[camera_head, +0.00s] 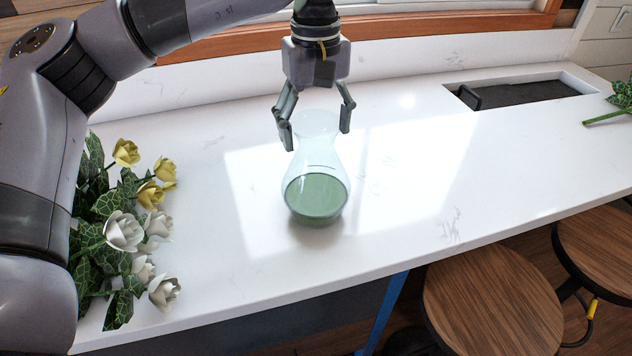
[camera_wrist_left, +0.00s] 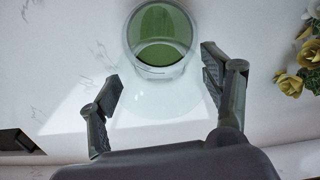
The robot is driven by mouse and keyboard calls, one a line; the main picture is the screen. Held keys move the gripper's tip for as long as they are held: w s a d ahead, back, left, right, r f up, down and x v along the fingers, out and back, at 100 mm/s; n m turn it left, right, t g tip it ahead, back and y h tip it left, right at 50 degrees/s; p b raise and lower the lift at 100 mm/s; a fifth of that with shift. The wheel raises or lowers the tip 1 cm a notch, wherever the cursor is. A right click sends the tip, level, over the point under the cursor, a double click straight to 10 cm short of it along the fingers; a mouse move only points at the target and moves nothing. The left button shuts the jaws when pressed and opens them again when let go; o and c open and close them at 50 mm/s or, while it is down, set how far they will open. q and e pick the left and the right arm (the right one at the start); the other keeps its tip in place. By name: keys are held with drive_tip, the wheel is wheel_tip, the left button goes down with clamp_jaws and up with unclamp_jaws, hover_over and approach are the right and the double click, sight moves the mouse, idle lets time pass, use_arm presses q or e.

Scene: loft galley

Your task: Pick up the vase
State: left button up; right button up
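The vase (camera_head: 317,180) is clear glass with a flared neck and a rounded base that looks green inside. It stands upright on the white counter (camera_head: 400,205). My left gripper (camera_head: 318,136) is open at the vase's neck, with one finger to each side in the head view and gaps showing. In the left wrist view the vase (camera_wrist_left: 160,38) lies beyond the two spread fingers of the left gripper (camera_wrist_left: 162,86), its green base near the top. Whether a finger touches the glass cannot be told. My right gripper is in neither view.
White and yellow roses (camera_head: 125,232) with leaves lie on the counter at the left, by my arm. A dark recessed basin (camera_head: 525,93) is at the back right, with a green stem (camera_head: 606,118) beside it. Wooden stools (camera_head: 492,310) stand in front. The counter right of the vase is clear.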

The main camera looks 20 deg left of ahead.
use_arm(q)
drive_tip(key=c, duration=1.5)
drive_tip(key=shift+w+r, duration=0.1)
drive_tip(key=shift+r, duration=0.15)
